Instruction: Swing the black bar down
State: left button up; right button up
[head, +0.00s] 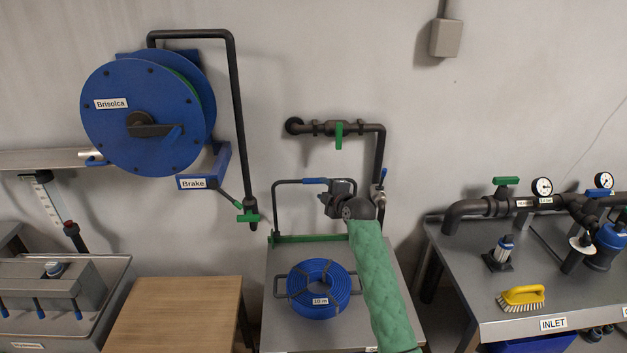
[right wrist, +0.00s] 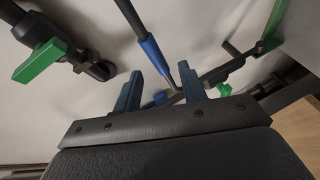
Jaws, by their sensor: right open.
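The black bar (head: 289,182) is an upright hoop with a blue sleeve (head: 314,181) on its top run. It rises from a green strip (head: 300,238) at the back of a grey metal table. My right gripper (head: 331,203) is at the right part of the hoop and hides some of it. In the right wrist view, my right gripper (right wrist: 158,78) is open. The bar's blue sleeve (right wrist: 152,52) shows beyond the gap between the fingers; I cannot tell whether they touch it. My left gripper is not in view.
A blue hose coil (head: 320,288) marked 10 m lies on a tray on the metal table (head: 280,335). A pipe with a green valve handle (head: 339,136) is on the wall behind. A hose reel (head: 140,118) hangs at left. The inlet bench (head: 480,285) stands at right.

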aim_at(316, 181)
jog(key=shift+n, duration=0.9)
jog(key=p+x, duration=0.1)
jog(key=x, duration=0.1)
jog(key=p+x, duration=0.1)
jog(key=x, duration=0.1)
jog(key=p+x, duration=0.1)
jog(key=x, duration=0.1)
jog(key=shift+w+r, duration=0.25)
jog(key=shift+r, duration=0.05)
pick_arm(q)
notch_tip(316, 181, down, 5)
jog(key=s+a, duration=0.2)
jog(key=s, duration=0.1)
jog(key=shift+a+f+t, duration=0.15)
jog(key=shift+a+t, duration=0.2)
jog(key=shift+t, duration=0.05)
pick_arm(e)
jog(key=shift+w+a+f, duration=0.2)
jog(key=shift+w+a, duration=0.1)
jog(key=shift+w, duration=0.3)
grip_shut()
